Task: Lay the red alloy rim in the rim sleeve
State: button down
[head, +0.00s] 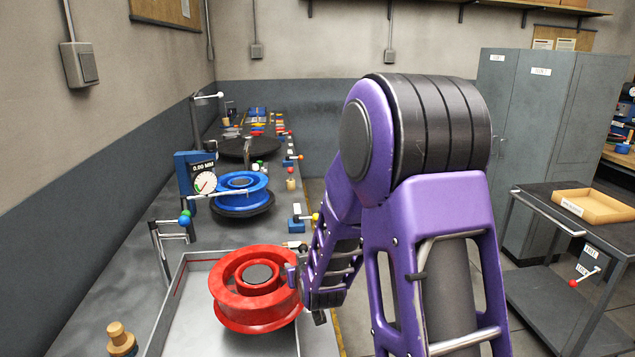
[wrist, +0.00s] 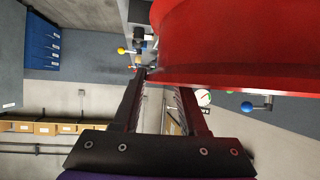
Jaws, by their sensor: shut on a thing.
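The red alloy rim (head: 226,303) lies roughly flat, its open centre facing up, over a shallow pale grey tray (head: 172,333) at the front of the bench. Whether it touches the tray floor cannot be told. My gripper (head: 293,272) is at the rim's right edge, shut on it, and partly hidden by my purple arm. In the wrist view the red rim (wrist: 240,45) fills the upper right, beside the tips of my gripper (wrist: 162,82). No label marks the rim sleeve; the grey tray may be it, but I cannot tell.
A blue rim (head: 240,183) sits on a dark turntable beside a dial gauge (head: 205,183). A wooden peg (head: 121,338) stands left of the tray. A dark cart with a cardboard tray (head: 594,207) is at right.

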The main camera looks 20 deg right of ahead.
aim_at(591, 209)
jog(key=i+l+z, duration=0.1)
jog(key=l+z, duration=0.3)
jog(key=l, duration=0.55)
jog(key=i+l+z, duration=0.4)
jog(key=i, duration=0.15)
jog(key=i+j+z, duration=0.1)
jog(key=i+z, duration=0.4)
jog(key=i, duration=0.25)
jog(key=i+j+z, duration=0.45)
jog(key=i, duration=0.3)
jog(key=i+j+z, duration=1)
jog(key=i+j, duration=0.15)
jog(key=j, duration=0.35)
